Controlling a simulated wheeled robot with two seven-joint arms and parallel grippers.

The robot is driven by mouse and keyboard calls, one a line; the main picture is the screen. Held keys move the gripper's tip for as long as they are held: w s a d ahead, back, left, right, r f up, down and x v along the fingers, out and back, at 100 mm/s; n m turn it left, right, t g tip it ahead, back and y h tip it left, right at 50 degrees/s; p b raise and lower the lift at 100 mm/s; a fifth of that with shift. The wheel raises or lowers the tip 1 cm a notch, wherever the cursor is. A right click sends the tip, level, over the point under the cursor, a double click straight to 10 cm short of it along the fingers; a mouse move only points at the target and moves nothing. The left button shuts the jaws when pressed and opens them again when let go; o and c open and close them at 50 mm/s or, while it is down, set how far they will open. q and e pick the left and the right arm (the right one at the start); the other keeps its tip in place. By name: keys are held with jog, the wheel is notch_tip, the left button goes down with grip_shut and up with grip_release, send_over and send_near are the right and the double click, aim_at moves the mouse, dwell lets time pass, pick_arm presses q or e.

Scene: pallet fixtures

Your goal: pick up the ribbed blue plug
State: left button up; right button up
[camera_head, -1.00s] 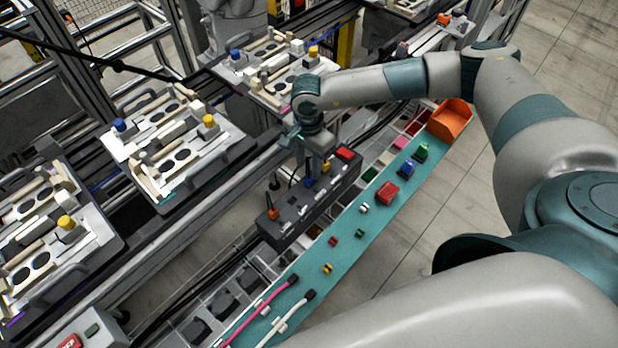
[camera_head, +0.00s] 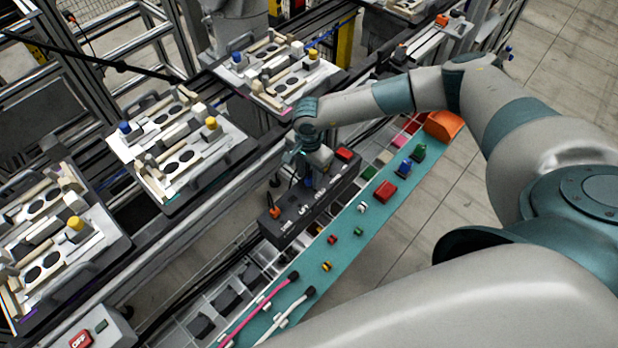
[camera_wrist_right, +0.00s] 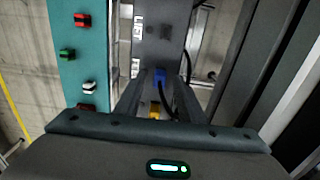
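The blue plug (camera_wrist_right: 158,76) sits on the dark connector box (camera_head: 270,226), between the fingertips of my right gripper (camera_wrist_right: 157,80) in the right wrist view. The fingers stand apart on either side of it; I cannot see clear contact. Its ribs are too small to make out. In the head view my right gripper (camera_head: 307,178) is low over the box and mostly hides the plug. A yellow plug (camera_wrist_right: 154,110) shows nearer the palm in the wrist view. My left gripper is not in view.
An orange plug (camera_head: 274,212) and a red block (camera_head: 345,154) are at the box's ends. Beside it, a teal strip (camera_head: 345,249) carries small coloured parts, a red block (camera_head: 386,191) and cables. An orange bin (camera_head: 445,126) stands at its far end. Pallet fixtures (camera_head: 215,165) line the left.

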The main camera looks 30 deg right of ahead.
dwell(0.4)
grip_shut()
jog(key=shift+r+b, duration=0.45)
jog(key=shift+r, duration=0.05)
jog(key=r, duration=0.1)
jog(key=r+b, duration=0.1)
jog(key=r, duration=0.1)
jog(key=shift+s+d+r+b, duration=0.1)
jog(key=shift+s+d+b, duration=0.15)
jog(key=shift+d+b, duration=0.15)
jog(key=s+d+r+b, duration=0.4)
jog(key=s+d+r, duration=0.2)
jog(key=s+d, duration=0.1)
jog(key=shift+s+d+r, duration=0.15)
jog(key=shift+d+r, duration=0.25)
jog(key=shift+d, duration=0.05)
